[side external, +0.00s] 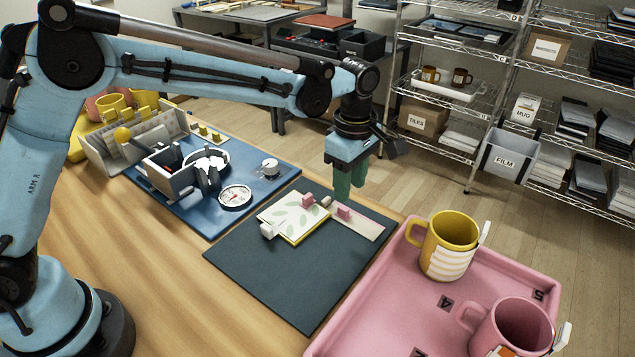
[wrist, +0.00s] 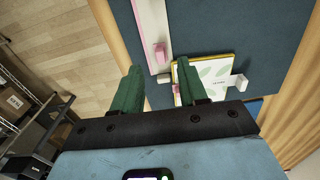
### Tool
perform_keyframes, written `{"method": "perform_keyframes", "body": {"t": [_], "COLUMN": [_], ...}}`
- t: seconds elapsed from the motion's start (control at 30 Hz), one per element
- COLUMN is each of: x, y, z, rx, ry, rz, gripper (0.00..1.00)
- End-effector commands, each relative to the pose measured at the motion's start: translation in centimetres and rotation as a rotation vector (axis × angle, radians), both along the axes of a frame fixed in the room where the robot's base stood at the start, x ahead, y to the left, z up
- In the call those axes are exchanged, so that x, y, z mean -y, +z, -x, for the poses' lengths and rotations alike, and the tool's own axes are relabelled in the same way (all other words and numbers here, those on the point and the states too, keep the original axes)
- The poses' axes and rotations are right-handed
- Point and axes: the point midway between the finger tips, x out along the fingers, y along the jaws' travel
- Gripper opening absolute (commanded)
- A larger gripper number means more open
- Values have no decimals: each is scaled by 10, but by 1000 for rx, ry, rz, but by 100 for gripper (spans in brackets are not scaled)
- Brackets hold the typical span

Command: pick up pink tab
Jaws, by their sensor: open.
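A pink tab (side external: 344,213) stands up from a pale pink-and-white strip (side external: 366,227) on the dark mat. In the wrist view this tab (wrist: 160,53) is just ahead of the gap between the fingers. Another pink tab (side external: 308,200) is at the edge of a white leaf-patterned sheet stack (side external: 291,221) with a yellow edge; in the wrist view it is partly hidden by the right finger. My gripper (side external: 349,183) has green fingers, open and empty, pointing down above the mat's far edge. In the wrist view my gripper (wrist: 157,82) shows both fingers apart.
A pink tray (side external: 392,300) with yellow and pink mugs stands at the right. A blue board (side external: 272,186) with a press and dials lies left of the dark mat (side external: 290,277). The mat's front part is clear.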

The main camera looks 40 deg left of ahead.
Motion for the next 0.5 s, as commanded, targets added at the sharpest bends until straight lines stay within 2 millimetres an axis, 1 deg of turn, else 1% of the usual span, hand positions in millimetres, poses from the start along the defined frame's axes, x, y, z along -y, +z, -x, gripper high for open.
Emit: {"method": "perform_keyframes", "body": {"t": [0.03,0.17,0.23,0.4,0.5], "x": [0,0,-1,-3,-3], "y": [-5,-12,-19,-44,-55], "z": [0,0,0,-1,-1], "rx": [0,0,0,1,1], "ry": [0,0,0,-1,-1], "rz": [0,0,0,0,0], "gripper": [43,43,43,43,43]}}
